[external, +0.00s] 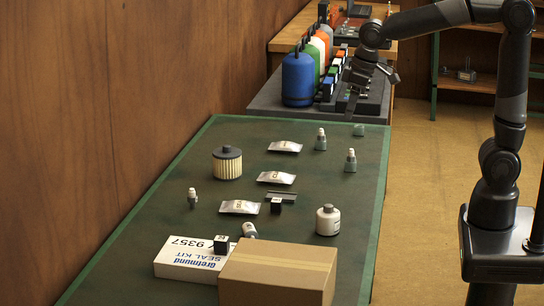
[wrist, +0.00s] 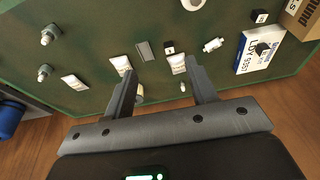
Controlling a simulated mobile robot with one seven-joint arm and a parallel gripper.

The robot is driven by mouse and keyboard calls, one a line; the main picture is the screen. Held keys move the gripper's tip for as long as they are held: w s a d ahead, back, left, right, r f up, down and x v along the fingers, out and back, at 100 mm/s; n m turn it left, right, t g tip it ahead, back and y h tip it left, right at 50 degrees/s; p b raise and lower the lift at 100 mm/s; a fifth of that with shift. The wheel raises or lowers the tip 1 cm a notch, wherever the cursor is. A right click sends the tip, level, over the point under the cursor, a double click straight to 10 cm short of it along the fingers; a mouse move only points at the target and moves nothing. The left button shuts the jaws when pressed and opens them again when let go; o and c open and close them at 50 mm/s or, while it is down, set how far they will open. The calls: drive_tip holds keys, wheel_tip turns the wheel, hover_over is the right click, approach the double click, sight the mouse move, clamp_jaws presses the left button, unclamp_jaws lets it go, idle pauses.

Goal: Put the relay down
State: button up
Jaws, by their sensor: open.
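Small black cubes with white marks look like relays; I cannot tell which one the task means. One cube (external: 276,206) stands on the green mat beside a dark flat plate, and it also shows in the wrist view (wrist: 168,48). Another cube (external: 221,244) sits on the white seal kit box (external: 190,258). A third cube (wrist: 260,17) shows only in the wrist view, near the cardboard box. My gripper (external: 372,80) is over the grey platform at the far end of the mat.
The mat holds silver packets (external: 277,178), a pleated filter (external: 227,163), small bottles (external: 320,140), a white bottle (external: 328,221) and a cardboard box (external: 278,272). Coloured canisters (external: 298,80) and blocks stand on the grey platform (external: 290,110). The mat's near-left area is bare.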

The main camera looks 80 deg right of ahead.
drive_tip(key=s+t, duration=0.2)
drive_tip(key=s, duration=1.6)
drive_tip(key=shift+s+d+t, duration=0.15)
drive_tip(key=shift+t, duration=0.15)
drive_tip(key=shift+o, duration=0.5)
drive_tip(key=shift+s+f, duration=0.25)
drive_tip(key=shift+s, duration=0.15)
drive_tip(key=shift+w, duration=0.1)
